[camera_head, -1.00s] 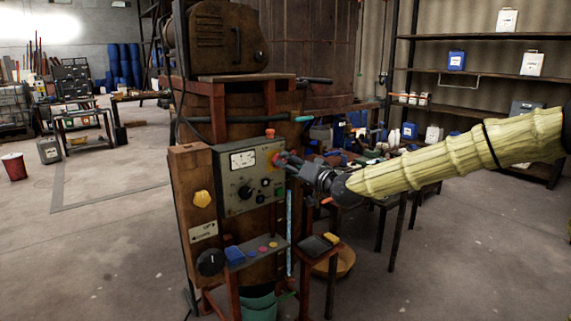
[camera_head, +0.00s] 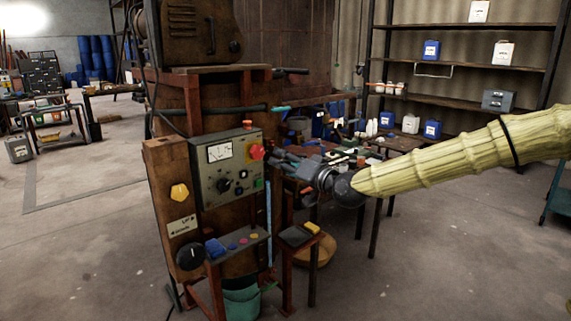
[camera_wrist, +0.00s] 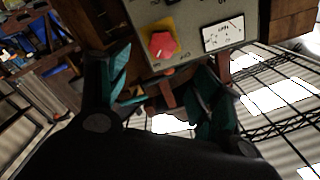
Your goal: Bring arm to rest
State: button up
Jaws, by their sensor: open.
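My arm reaches in from the right in the head view, covered in a pale yellow sleeve. My gripper (camera_head: 280,160) is at the right edge of the control panel (camera_head: 228,168), close to its red knob (camera_head: 257,152). In the wrist view, the two teal-padded fingers of my gripper (camera_wrist: 165,95) are spread apart with nothing between them. The red knob on its yellow plate (camera_wrist: 162,44) shows beyond the fingertips, with the panel's dial (camera_wrist: 223,36) to the right of it. The knob looks clear of the fingers.
A small shelf (camera_head: 238,243) with coloured buttons juts out below the panel. A side stand (camera_head: 299,237) holds a yellow sponge. A cluttered table (camera_head: 385,148) stands behind my gripper, and shelves (camera_head: 450,98) line the back wall. The floor at front right is clear.

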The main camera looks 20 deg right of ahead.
jog(key=s+a+f+g+h, duration=0.1)
jog(key=s+a+f+g, duration=0.3)
jog(key=f, duration=0.9)
jog(key=s+a+f+n+g, duration=0.1)
jog(key=s+a+f+g, duration=0.15)
jog(key=s+f, duration=0.75)
jog(key=s+a+f+g+h, duration=0.15)
jog(key=a+f, duration=0.25)
jog(key=f, duration=1.2)
jog(key=s+a+f+g+h, duration=0.1)
jog(key=s+f+g, duration=0.3)
jog(key=s+f, duration=1)
jog(key=s+d+f+n+g+h, duration=0.1)
jog(key=s+f+g, duration=0.1)
jog(key=s, duration=0.9)
jog(key=s+d+f+n+g+h, duration=0.1)
jog(key=s+f+g, duration=0.2)
jog(key=s, duration=0.8)
jog(key=shift+s+d+f+h, duration=0.3)
jog(key=shift+s+f+h, duration=0.1)
jog(key=shift+f, duration=0.3)
